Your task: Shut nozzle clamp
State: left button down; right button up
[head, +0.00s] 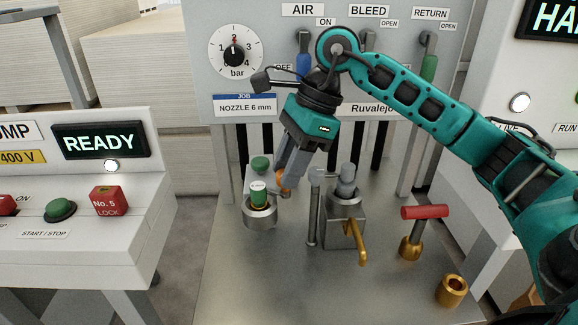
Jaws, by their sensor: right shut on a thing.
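My right gripper (284,178) reaches down from the upper right, its fingers closed around a small copper-orange piece (282,181). The fingers hide most of that piece, so I cannot tell its full shape or whether it touches the parts beside it. A grey metal block (342,231) with a brass lever (361,243) stands just right of the gripper and looks like the nozzle clamp. The lever slants down toward the front; I cannot tell if the clamp is open or shut. My left gripper is not in view.
Left of the gripper, a green-topped piece (258,188) stands in a metal cup (260,216). On the right are a red T-handle tool (424,212) and a brass ring (452,290). The gauge panel (270,20) rises behind. The table's front is clear.

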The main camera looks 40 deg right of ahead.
jog(key=n+g, duration=0.1)
jog(key=n, duration=0.1)
jog(key=n+g, duration=0.1)
jog(key=n, duration=0.2)
jog(key=shift+w+r, duration=0.1)
jog(key=shift+w, duration=0.05)
jog(key=shift+n, duration=0.3)
dwell(0.3)
jog(key=o, duration=0.7)
jog(key=shift+o, duration=0.2)
jog(key=p+v, duration=0.2)
jog(key=v, duration=1.1)
jog(key=shift+w+p, duration=0.15)
jog(key=shift+p, duration=0.25)
